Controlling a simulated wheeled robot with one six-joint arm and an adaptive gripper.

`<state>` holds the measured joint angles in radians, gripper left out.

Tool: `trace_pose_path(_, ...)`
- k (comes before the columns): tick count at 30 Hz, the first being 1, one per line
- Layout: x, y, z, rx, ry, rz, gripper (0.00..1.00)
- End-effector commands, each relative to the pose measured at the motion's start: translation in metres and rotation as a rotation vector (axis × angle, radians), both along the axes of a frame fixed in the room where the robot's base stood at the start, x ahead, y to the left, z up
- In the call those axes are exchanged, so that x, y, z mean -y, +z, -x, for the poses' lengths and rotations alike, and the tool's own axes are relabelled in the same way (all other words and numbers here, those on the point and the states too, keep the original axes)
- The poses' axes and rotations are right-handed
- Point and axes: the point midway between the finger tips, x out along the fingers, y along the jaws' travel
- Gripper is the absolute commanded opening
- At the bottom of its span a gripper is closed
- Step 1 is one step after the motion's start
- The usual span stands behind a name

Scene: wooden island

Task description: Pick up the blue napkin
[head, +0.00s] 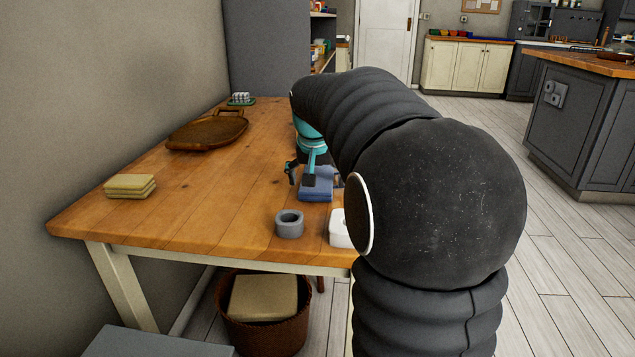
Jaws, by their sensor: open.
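The blue napkin (316,194) is a folded blue cloth lying on the wooden table (210,215), near its right side. My gripper (300,181) is open just above the napkin, pointing down. One dark fingertip is at the napkin's left and the other is over or in front of its upper part. I cannot tell whether the fingers touch the cloth. My dark arm hides the napkin's right surroundings and part of the table.
A grey ring-shaped holder (289,224) and a white container (340,229) stand in front of the napkin. Folded yellow cloths (130,186) lie at the left. A brown tray (207,132) lies farther back. A basket (264,325) stands below. The table's middle is clear.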

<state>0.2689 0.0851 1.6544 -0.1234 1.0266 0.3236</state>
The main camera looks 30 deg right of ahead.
Motion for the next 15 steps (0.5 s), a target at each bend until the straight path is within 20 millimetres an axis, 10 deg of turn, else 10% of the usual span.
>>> trace_pose_path(9,-0.0001,0.0004,0.0001,0.000,0.000,0.000,0.40)
trace_pose_path(15,-0.0001,0.0005,0.0001,0.000,0.000,0.000,0.40)
